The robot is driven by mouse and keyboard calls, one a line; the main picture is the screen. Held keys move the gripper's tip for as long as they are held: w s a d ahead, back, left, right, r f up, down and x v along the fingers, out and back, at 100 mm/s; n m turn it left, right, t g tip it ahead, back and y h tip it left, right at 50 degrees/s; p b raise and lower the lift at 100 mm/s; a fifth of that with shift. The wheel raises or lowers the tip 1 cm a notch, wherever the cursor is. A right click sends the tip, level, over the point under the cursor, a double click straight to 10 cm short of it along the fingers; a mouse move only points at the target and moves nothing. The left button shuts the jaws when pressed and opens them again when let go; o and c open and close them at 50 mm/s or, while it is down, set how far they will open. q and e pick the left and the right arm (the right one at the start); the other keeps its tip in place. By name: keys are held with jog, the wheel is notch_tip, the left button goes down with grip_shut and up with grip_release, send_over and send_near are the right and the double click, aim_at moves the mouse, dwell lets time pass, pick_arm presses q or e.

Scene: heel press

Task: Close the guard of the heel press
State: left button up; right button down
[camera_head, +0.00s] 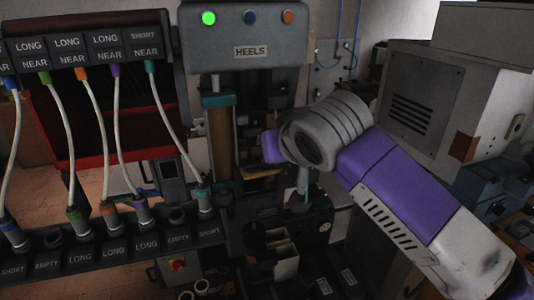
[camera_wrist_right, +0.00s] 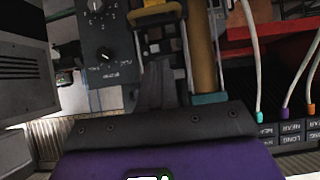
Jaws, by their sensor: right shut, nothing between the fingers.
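The heel press (camera_head: 250,72) stands in the middle of the head view, with a grey top panel marked HEELS and a lit green lamp. A brass-coloured column runs down its left side. A yellow part (camera_head: 262,173) shows low in its dark opening; a yellow part also shows at the top of the right wrist view (camera_wrist_right: 157,15). I cannot tell which part is the guard or how it stands. My right arm reaches in from the right, in front of the press. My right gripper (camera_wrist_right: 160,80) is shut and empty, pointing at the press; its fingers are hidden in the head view.
A rack of cables (camera_head: 82,50) labelled LONG and SHORT stands left, its cables running to a lower socket row (camera_head: 115,247). A grey vented cabinet (camera_head: 415,100) is close to my right arm. Small bins (camera_head: 285,262) sit below the press.

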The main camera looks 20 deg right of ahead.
aim_at(261, 185)
jog(key=w+f+b, duration=0.1)
jog(key=w+f, duration=0.7)
jog(key=f, duration=0.1)
jog(key=shift+a+f, duration=0.2)
jog(key=shift+a, duration=0.05)
jog(key=shift+w, duration=0.15)
jog(key=shift+f, duration=0.1)
notch_tip(261, 185, down, 11)
jog(key=b, duration=1)
jog(key=shift+r, duration=0.2)
